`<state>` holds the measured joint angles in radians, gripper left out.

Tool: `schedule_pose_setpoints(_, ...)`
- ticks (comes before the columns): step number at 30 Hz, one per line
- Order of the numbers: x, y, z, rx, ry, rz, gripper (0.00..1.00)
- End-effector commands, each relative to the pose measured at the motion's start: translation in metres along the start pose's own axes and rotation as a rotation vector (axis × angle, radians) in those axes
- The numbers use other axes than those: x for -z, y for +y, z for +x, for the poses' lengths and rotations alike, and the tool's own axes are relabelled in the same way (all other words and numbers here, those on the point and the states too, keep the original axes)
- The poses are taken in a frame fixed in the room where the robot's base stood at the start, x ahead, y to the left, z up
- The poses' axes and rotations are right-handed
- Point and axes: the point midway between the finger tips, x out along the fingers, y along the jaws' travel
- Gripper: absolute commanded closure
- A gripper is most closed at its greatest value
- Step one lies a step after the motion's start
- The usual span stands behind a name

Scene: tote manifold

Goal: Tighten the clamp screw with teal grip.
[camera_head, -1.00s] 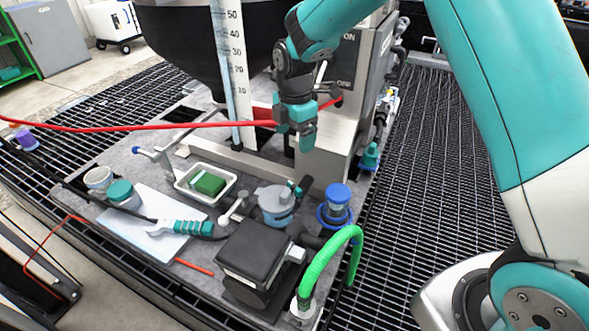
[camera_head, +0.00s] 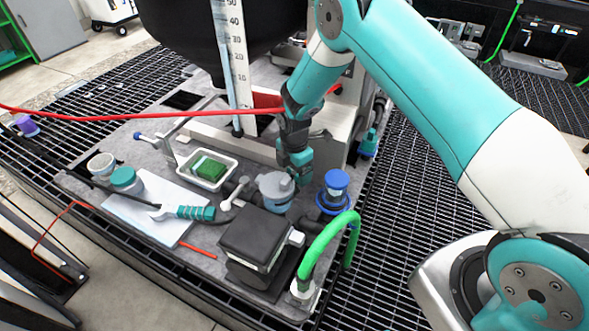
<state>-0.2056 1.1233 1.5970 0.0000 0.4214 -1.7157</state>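My gripper (camera_head: 299,176) points down just above and behind the lidded grey-blue pot (camera_head: 276,188), near its right side. Its fingertips are small and partly merge with the dark parts there, so I cannot tell whether they are open or touching anything. No clamp screw with a teal grip is clearly recognisable; the area under my gripper is hidden. A teal fitting (camera_head: 369,141) sits at the right of the light column. A teal-handled wrench-like tool (camera_head: 192,212) lies on the white board.
A blue-capped part (camera_head: 335,190) stands close to the right of my gripper. A black box (camera_head: 255,238) and a green hose (camera_head: 328,240) are in front. A red cable (camera_head: 150,119) crosses behind.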

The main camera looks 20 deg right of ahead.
Motion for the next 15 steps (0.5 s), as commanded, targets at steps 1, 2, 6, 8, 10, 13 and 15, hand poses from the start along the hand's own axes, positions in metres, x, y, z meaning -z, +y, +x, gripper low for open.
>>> schedule_pose_setpoints(1,0.0001,-0.0005,0.0039,0.002,0.0,0.0,0.15)
schedule_pose_setpoints(2,0.0001,-0.0004,0.0054,0.001,0.0,0.0,0.15)
schedule_pose_setpoints(6,0.0001,0.0001,0.0083,-0.001,0.0,0.0,0.15)
schedule_pose_setpoints(8,0.0001,0.0001,0.0085,-0.001,0.0,0.0,0.15)
schedule_pose_setpoints(10,0.0001,0.0001,0.0084,-0.001,0.0,0.0,0.15)
schedule_pose_setpoints(13,0.0001,0.0,0.0083,-0.001,0.0,0.0,0.24)
schedule_pose_setpoints(15,0.0001,0.0,0.0083,-0.001,0.0,0.0,0.4)
